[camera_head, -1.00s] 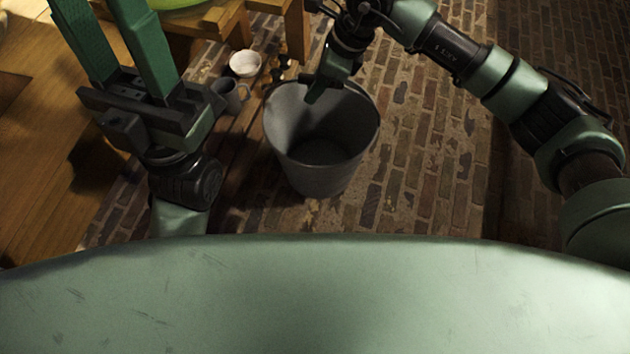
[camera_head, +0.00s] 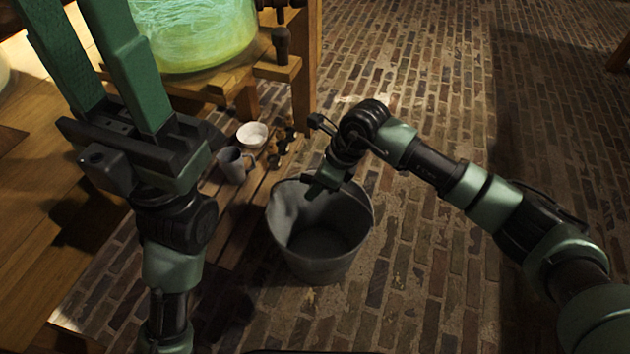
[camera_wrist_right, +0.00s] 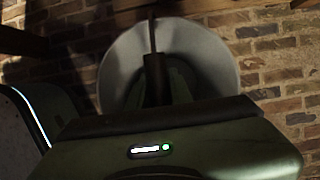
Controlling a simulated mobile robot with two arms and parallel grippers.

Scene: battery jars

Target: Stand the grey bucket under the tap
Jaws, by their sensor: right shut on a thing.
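The grey bucket (camera_head: 318,262) is upright with its mouth open, beside a low slatted wooden platform. My right gripper (camera_head: 318,188) is shut on the bucket at its far rim; the exact grip is partly hidden. The bucket (camera_wrist_right: 207,55) also shows in the right wrist view, behind the gripper. I cannot tell whether its base touches the floor. A dark tap (camera_head: 282,45) is at the front of a glass jar (camera_head: 195,35) of glowing green liquid, up and left of the bucket. My left gripper (camera_head: 88,45) is open and empty, its fingers pointing up.
A wooden stand (camera_head: 304,80) carries the jar. A grey mug (camera_head: 234,165), a white bowl (camera_head: 252,134) and small brown items (camera_head: 280,145) sit on the low platform (camera_head: 232,225). The brick floor (camera_head: 420,250) is clear to the right.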

